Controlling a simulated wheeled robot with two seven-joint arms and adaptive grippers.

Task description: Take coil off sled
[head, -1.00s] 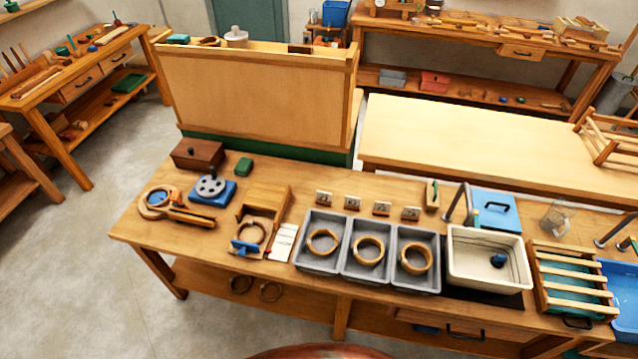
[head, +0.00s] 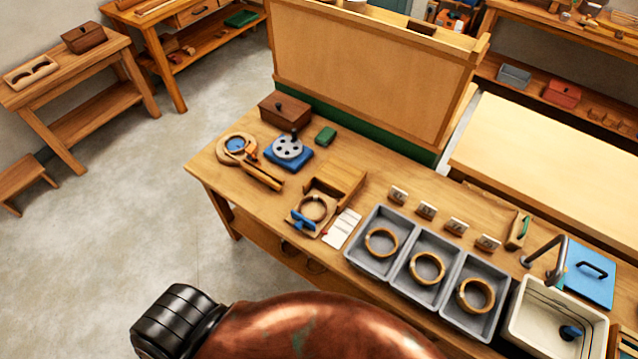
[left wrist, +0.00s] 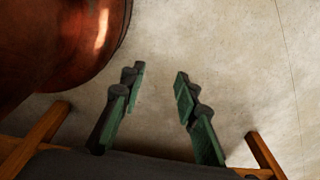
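A brown ring-shaped coil (head: 313,208) sits on a small wooden sled (head: 328,231) with a blue clamp-like part at its front, left of the middle of the bench in the head view. The coil seems to lie flat; the blue part covers some of its near side. My left gripper (left wrist: 160,74) shows only in the left wrist view. Its green-padded fingers are apart, with nothing between them and bare floor beyond. It is away from the coil and sled. My right gripper is in neither view.
A wooden ramp-like block (head: 338,178) stands behind the sled, and a white card (head: 342,229) lies to its right. Grey trays (head: 366,269) hold similar rings. A blue-based disc device (head: 288,153) and brown box (head: 285,109) stand behind left. Open floor (head: 110,220) lies left.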

